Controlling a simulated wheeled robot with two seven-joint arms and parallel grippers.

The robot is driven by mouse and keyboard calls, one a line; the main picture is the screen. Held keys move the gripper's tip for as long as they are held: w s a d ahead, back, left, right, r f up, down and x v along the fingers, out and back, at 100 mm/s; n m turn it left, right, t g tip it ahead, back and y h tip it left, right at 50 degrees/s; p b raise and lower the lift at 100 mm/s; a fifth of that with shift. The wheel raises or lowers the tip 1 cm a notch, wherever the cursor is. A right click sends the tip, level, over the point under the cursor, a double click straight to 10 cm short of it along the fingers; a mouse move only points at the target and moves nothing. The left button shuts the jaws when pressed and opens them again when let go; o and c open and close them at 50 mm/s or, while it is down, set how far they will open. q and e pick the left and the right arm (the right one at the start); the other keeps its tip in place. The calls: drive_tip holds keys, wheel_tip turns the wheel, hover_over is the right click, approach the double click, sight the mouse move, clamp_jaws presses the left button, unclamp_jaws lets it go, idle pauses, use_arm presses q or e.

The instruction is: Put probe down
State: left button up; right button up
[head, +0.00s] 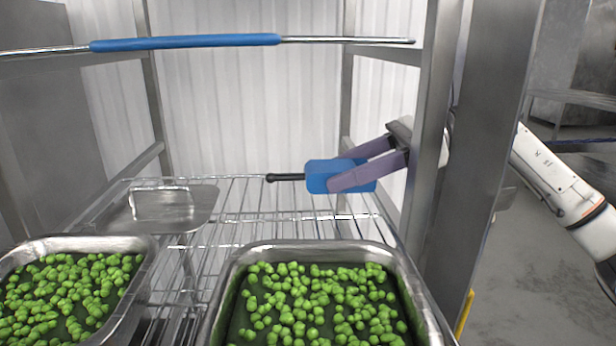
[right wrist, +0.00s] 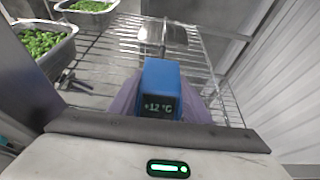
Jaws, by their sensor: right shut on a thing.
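The probe (head: 319,176) is a blue box with a thin black stem pointing left in the head view. My right gripper (head: 358,172), with purple fingers, is shut on the probe's blue body and holds it over the wire rack at the right side. In the right wrist view the probe (right wrist: 160,88) sits between the fingers and its display reads +12 °C. I cannot tell whether the probe touches the rack. My left gripper is not in view.
A metal tray of green peas (head: 240,252) stands front centre, another (head: 140,285) front left. A flat steel piece (head: 203,208) lies on the wire rack (head: 245,205) at left. A blue-sleeved bar (head: 185,42) crosses above. A steel post (head: 470,150) stands right.

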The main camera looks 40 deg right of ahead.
sight(310, 207)
drive_tip(key=w+a, duration=0.1)
drive_tip(key=a+p, duration=0.1)
drive_tip(key=a, duration=0.1)
drive_tip(key=w+a, duration=0.1)
drive_tip(key=shift+w+a+r+p, duration=0.15)
drive_tip(key=shift+w+r+p, duration=0.05)
drive_tip(key=shift+w+p, duration=0.15)
drive_tip(key=shift+w+a+f, duration=0.1)
drive_tip(key=shift+a+f, duration=0.05)
drive_tip(key=shift+a, duration=0.05)
drive_tip(key=shift+f, duration=1.8)
drive_tip(key=shift+f+b, duration=0.2)
drive_tip(key=shift+b, duration=0.15)
drive_tip(key=o, duration=1.2)
drive_tip(key=shift+r, duration=0.1)
